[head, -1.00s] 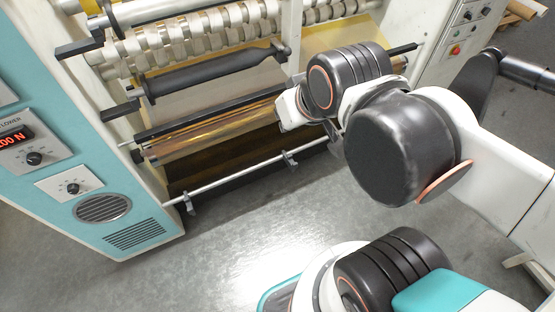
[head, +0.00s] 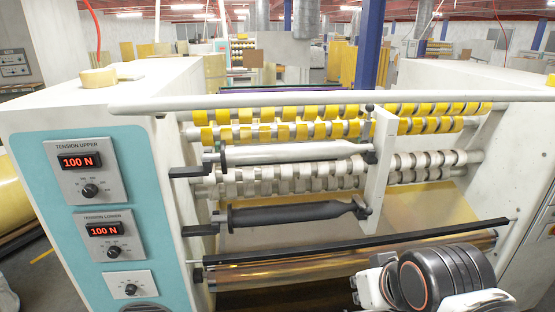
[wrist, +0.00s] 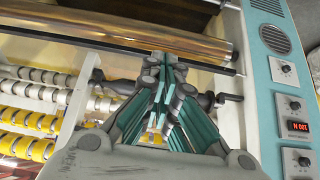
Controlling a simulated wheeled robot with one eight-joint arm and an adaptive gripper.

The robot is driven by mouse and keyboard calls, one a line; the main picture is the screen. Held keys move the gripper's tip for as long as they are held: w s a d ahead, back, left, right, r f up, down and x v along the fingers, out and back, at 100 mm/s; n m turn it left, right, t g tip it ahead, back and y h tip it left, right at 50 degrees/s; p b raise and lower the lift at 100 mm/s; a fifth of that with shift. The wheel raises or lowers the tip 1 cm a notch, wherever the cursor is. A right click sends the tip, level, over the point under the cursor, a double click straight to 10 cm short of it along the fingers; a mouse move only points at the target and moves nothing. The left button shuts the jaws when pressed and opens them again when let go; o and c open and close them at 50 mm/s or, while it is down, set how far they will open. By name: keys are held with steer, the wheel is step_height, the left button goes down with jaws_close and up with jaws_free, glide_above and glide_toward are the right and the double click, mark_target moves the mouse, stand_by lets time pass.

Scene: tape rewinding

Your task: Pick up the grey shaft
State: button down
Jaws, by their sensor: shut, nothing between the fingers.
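The grey shaft (head: 290,152) is a light silver-grey roller in the head view. It lies level across the machine front, its left end at a short black arm and its right end near a white upright plate. A dark, nearly black shaft (head: 290,213) lies below it. In the wrist view, which looks at the machine upside down, my gripper (wrist: 160,64) is shut and empty, its fingers in front of part of the dark shaft (wrist: 120,87). I cannot make out the grey shaft there. In the head view my wrist is low on the right, and the fingertips are hidden.
A long white bar (head: 330,101) crosses above the shafts. A black rail (head: 350,256) and a shiny film roll (head: 300,272) run below them. Slitting rollers with yellow and white rings (head: 270,133) are behind. A teal control panel (head: 95,215) stands at the left.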

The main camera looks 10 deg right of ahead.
mark_target(289, 155)
steer(key=c, duration=2.4)
jaws_free()
